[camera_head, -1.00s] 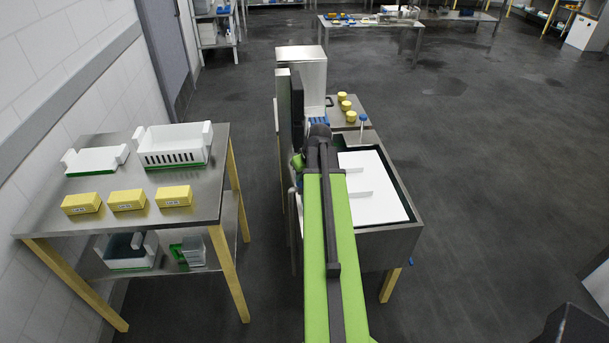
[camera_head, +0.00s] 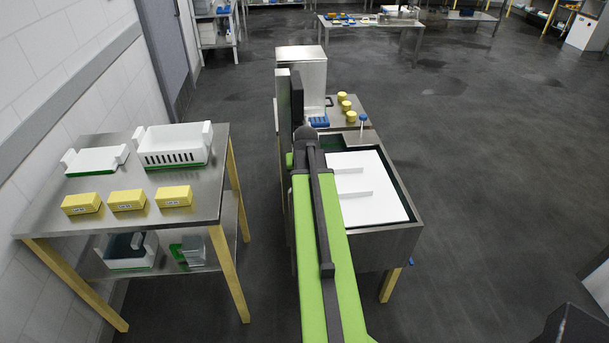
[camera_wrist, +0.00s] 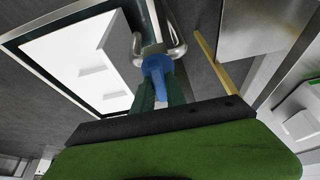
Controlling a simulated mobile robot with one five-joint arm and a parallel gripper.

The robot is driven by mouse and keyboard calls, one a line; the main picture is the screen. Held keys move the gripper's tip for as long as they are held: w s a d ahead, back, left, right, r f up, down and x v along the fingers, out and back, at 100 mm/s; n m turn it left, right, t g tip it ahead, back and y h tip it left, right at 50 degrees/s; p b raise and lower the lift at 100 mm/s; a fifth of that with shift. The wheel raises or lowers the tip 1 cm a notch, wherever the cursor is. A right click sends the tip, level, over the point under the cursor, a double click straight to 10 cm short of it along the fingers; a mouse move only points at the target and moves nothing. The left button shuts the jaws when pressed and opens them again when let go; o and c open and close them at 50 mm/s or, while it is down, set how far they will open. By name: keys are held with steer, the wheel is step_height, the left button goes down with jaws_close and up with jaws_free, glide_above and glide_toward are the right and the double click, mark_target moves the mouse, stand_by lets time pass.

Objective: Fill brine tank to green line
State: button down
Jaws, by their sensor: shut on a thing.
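The steel brine tank (camera_head: 390,246) stands right of my arm in the head view. A white plate with two raised grips (camera_head: 368,190) lies inside its rim, leaving a dark green strip along the edges. The tank (camera_wrist: 131,15) also shows at upper left in the wrist view. My gripper (camera_wrist: 160,85) is shut on a blue handle (camera_wrist: 157,68) by a curved steel pipe (camera_wrist: 176,42), beside the tank's rim. My arm hides this spot in the head view. I cannot make out a green line or the water level.
A steel table (camera_head: 100,215) at left holds white moulds (camera_head: 174,146) and yellow blocks (camera_head: 127,200). Behind the tank are a tall steel box (camera_head: 302,75), yellow discs (camera_head: 346,105) and a blue-topped rod (camera_head: 363,120).

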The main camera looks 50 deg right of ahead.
steer(key=c, duration=1.4)
jaws_free()
steer(key=shift+o, duration=0.2)
